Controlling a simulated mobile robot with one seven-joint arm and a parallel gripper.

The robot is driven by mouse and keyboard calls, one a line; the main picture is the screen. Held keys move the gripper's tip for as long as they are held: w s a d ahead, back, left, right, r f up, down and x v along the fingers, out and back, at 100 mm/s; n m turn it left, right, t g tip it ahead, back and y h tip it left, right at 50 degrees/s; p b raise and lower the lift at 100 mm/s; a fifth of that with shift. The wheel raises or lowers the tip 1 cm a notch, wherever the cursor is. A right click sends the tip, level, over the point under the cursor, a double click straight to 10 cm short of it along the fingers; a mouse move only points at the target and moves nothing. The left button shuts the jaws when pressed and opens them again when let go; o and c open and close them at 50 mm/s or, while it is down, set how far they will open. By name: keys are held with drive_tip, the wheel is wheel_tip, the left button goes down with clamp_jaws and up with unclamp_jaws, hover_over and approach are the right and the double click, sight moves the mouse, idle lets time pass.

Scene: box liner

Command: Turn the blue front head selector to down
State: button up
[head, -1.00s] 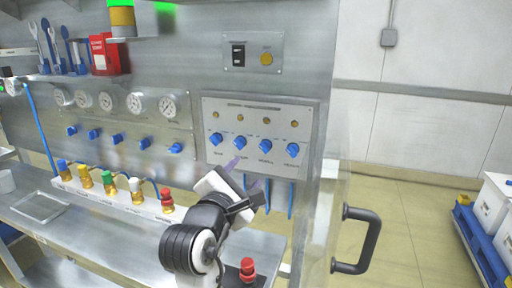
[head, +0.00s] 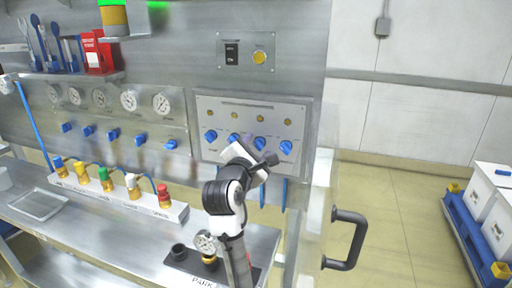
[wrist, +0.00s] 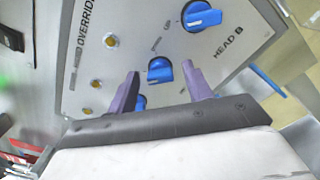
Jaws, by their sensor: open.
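A grey control panel (head: 225,106) carries a row of blue selector knobs. In the head view three show clearly: the far-left knob (head: 211,136), the second knob (head: 235,138) and the far-right knob (head: 286,147). The knob between the last two (head: 260,143) is partly covered by my gripper (head: 249,141). The labels are too small to tell which is the front head selector. In the wrist view my open gripper (wrist: 163,72) has a blue knob (wrist: 160,70) between its purple fingertips, apparently untouched. Another knob (wrist: 197,17) sits above, beside "HEAD B" lettering. A lower knob (wrist: 140,102) is partly hidden.
Brass indicators stand above the knobs. Several coloured valves (head: 133,188) stand on a rail on the bench (head: 100,235), left of my arm. A tray marked PARK with a gauge (head: 206,243) lies below. A black door handle (head: 350,240) juts out at the right.

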drive_tip(key=c, duration=1)
drive_tip(key=shift+o, duration=0.2)
drive_tip(key=shift+m, duration=0.4)
drive_tip(key=m, duration=0.8)
drive_tip(key=shift+f, duration=0.15)
drive_tip(key=m+b, duration=0.1)
drive_tip(key=m, duration=0.4)
drive_tip(key=shift+m+b, duration=0.4)
drive_tip(key=shift+m, duration=1.6)
